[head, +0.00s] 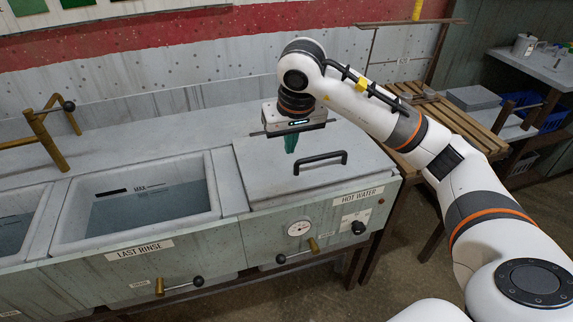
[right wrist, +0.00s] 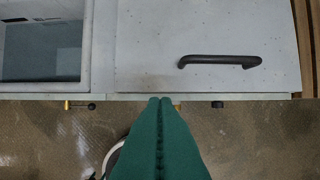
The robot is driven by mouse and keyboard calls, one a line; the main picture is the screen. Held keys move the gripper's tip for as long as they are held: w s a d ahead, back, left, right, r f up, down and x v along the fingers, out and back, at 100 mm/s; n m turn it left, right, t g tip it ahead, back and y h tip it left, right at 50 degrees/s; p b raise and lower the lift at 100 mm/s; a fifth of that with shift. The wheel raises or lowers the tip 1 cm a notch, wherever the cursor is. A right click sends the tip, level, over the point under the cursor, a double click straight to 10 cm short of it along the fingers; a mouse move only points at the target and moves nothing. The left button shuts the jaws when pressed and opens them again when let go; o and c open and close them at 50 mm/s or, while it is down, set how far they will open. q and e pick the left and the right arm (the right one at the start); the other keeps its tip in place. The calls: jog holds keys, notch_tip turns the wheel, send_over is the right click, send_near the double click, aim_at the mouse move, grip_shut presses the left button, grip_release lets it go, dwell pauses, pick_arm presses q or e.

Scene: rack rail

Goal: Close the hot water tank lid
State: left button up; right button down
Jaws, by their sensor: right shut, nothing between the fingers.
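The hot water tank lid (head: 268,172) is a flat grey panel at the right end of the sink unit, above the HOT WATER label. It lies flat over the tank, looking closed, and hides the inside. Its black bar handle (head: 320,161) is near the front edge. The lid (right wrist: 200,30) and handle (right wrist: 220,62) also show in the right wrist view. My right gripper (head: 291,150) is shut and empty, its green fingers pointing down over the lid, left of the handle. Its fingers (right wrist: 160,100) also show in the right wrist view. My left gripper is not in view.
An open LAST RINSE basin (head: 140,243) with water is left of the lid. A brass tap (head: 45,135) stands behind the basins. A dial, valve levers and a knob are on the front panel. A slatted wooden bench (head: 455,122) stands to the right.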

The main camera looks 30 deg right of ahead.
send_near(287, 192)
jog(key=w+f, duration=0.2)
jog(key=f, duration=0.1)
jog(key=w+f, duration=0.1)
jog(key=shift+d+f+p, duration=0.3)
jog(key=shift+d+f, duration=0.05)
jog(key=shift+f, duration=0.05)
jog(key=shift+s+f, duration=0.1)
jog(key=shift+f, duration=0.5)
jog(key=shift+f, duration=0.1)
notch_tip(287, 192, down, 2)
jog(key=b, duration=0.3)
jog(key=shift+s+f+t, duration=0.1)
jog(key=shift+s+t, duration=0.05)
jog(key=shift+t, duration=0.25)
jog(key=shift+s+a, duration=0.1)
